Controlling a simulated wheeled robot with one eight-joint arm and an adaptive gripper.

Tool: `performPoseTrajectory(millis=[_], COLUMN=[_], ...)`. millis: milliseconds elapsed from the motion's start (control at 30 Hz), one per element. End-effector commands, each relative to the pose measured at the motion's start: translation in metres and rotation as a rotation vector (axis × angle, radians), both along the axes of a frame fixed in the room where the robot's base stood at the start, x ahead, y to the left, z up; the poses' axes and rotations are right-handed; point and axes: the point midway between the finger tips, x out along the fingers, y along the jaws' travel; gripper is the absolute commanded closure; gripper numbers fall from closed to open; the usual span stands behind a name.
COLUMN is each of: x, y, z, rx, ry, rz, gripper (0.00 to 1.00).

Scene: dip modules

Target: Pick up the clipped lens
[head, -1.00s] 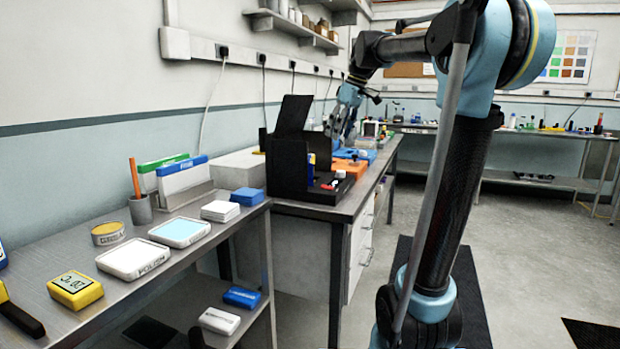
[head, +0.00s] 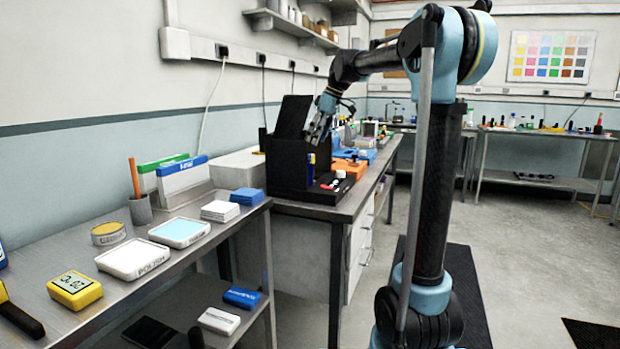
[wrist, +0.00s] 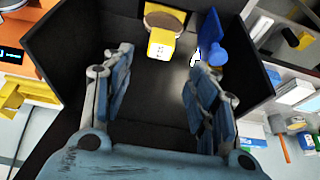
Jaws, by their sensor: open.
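In the wrist view a brown round disc with a yellow clip-like block (wrist: 160,44) stands in a black open box (wrist: 66,42), near its far wall. It looks like the clipped lens. A blue upright piece (wrist: 212,42) with a small white part is to its right. My gripper (wrist: 160,78) is open and empty, with the yellow block ahead of and between its fingers, apart from them. In the head view my gripper (head: 318,130) is over the black box (head: 285,165), whose high walls hide most of the inside.
The box's high dark back panel (head: 293,116) stands close to my gripper. An orange tray (head: 352,167) and a blue tray (head: 364,142) lie beyond on the same bench. The nearer bench holds a white polish tray (head: 133,258) and other items. Open floor (head: 540,250) is at right.

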Motion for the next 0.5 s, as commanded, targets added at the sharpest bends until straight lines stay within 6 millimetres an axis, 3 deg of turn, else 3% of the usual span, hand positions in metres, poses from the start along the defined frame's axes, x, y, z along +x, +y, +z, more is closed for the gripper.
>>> performPoseTrajectory(millis=[133, 500], x=[0.003, 0.007], y=[0.008, 0.017], z=[-0.020, -0.047], rx=[0.000, -0.001], ry=[0.000, 0.000], rz=[0.001, 0.000], gripper=[0.47, 0.47])
